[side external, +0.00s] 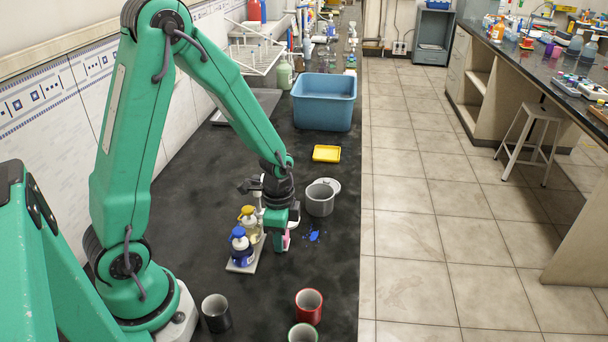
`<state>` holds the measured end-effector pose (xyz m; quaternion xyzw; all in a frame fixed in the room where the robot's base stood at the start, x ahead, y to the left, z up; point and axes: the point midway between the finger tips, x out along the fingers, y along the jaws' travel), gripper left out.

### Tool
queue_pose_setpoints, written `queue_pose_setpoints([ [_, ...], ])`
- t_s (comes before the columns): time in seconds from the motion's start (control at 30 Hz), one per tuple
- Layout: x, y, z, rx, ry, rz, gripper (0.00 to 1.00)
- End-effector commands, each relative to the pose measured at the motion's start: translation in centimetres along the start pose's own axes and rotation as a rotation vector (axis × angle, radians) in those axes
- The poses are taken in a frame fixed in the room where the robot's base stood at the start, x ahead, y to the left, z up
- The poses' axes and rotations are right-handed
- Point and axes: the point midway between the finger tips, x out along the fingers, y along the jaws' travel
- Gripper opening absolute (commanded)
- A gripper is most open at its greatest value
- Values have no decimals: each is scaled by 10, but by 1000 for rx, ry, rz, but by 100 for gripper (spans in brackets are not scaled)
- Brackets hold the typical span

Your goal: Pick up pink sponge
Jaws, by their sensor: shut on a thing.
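My gripper (285,232) points down at the dark bench, beside a small tray with bottles. A bit of pink, the pink sponge (287,240), shows at the fingers. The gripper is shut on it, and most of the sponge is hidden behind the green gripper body. I cannot tell whether the sponge touches the bench or the tray.
A tray (241,267) holding a blue-capped bottle (240,245) and a yellow-topped bottle (248,222) stands left of the gripper. A grey pot (320,200) and blue spill (312,236) are right.

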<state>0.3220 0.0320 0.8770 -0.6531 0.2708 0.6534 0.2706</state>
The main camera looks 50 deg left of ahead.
Motion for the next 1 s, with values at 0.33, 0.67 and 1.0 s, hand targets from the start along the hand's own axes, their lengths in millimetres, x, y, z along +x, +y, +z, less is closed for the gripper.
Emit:
queue_pose_setpoints([
  [0.33, -26, -1, 0, 0, 2, -3, 11],
  [0.67, -58, 31, -12, 6, 3, -3, 11],
  [1.0, -89, 81, -30, 6, 2, -2, 11],
])
